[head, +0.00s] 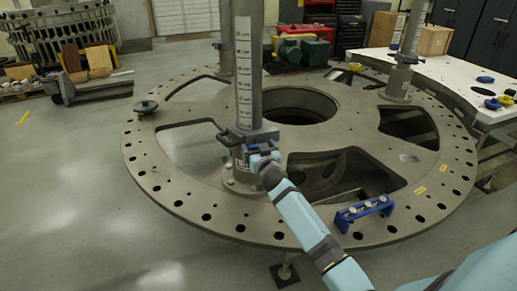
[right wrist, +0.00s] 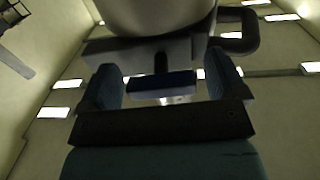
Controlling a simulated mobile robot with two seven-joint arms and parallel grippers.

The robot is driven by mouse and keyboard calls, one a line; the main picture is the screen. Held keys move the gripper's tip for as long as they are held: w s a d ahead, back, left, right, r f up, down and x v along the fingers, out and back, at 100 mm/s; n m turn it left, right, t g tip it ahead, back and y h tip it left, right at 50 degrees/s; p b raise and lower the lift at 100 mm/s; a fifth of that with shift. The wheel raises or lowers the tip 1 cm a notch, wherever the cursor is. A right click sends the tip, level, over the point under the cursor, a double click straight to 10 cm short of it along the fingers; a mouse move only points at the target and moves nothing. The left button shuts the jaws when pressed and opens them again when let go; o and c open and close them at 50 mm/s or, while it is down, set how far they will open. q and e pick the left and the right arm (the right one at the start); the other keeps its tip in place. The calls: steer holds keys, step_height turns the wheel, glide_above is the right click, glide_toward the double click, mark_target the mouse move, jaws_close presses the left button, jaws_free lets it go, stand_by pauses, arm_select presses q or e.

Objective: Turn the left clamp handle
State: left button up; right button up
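The near upright column (head: 244,75) carries a grey clamp (head: 243,135) low down, just above the turret plate (head: 190,190). A small blue handle bar (head: 259,147) is on the clamp's front; it also shows in the right wrist view (right wrist: 163,86). A dark loop (head: 210,131) sticks out at the clamp's left side. My right gripper (head: 263,157) is at the clamp. In the right wrist view the right gripper (right wrist: 163,84) has its blue fingers apart, one on each side of the bar, with small gaps visible. My left gripper is not in view.
A blue bracket (head: 364,211) lies on the plate's front right. The plate has large openings. Another column (head: 409,40) stands at the back right, beside a white table (head: 450,75).

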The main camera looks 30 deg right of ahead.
steer(key=c, duration=0.8)
steer(key=shift+n, duration=0.3)
steer(key=n, duration=0.3)
steer(key=shift+d+n, duration=0.1)
steer(key=shift+n, duration=0.3)
steer(key=n, duration=0.4)
steer(key=shift+d, duration=0.1)
steer(key=n+p, duration=0.1)
steer(key=n, duration=0.4)
steer(key=shift+s+r, duration=0.1)
steer(key=shift+r, duration=0.05)
steer(key=shift+d+r+n+p, duration=0.1)
steer(key=shift+n+p, duration=0.45)
steer(key=shift+n, duration=1.65)
